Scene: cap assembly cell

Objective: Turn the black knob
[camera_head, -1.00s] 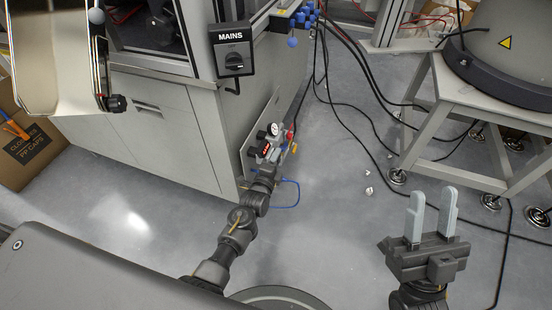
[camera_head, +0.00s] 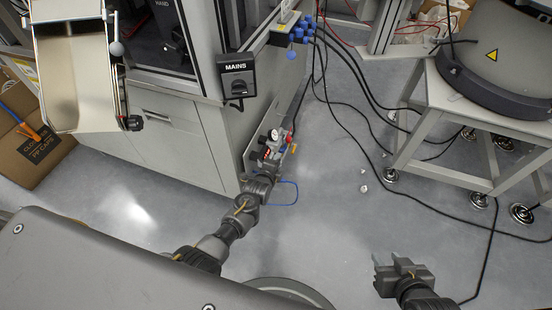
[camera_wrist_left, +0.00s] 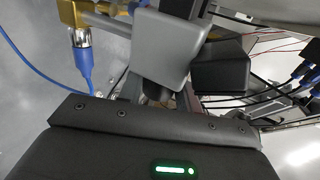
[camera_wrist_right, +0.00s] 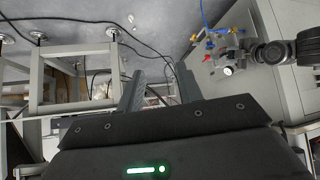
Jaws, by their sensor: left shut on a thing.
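An air service unit (camera_head: 272,143) with a round gauge (camera_head: 274,134) and red parts is mounted low on the cabinet's side panel. My left gripper (camera_head: 264,172) is at the lower end of this unit, shut on what looks like its black knob; arm and fingers hide the knob in the head view. In the left wrist view, the grey fingers (camera_wrist_left: 198,62) close beside a brass fitting (camera_wrist_left: 105,22) with a blue hose. My right gripper (camera_head: 385,264) is over open floor, its fingers apart; they also show apart and empty in the right wrist view (camera_wrist_right: 160,88).
A MAINS switch (camera_head: 237,78) is on the cabinet corner above. A metal chute (camera_head: 78,75) with a small dark side knob (camera_head: 133,123) is at left. A grey stand (camera_head: 440,100) carries a drum at right. Black cables cross the floor; bare floor lies between.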

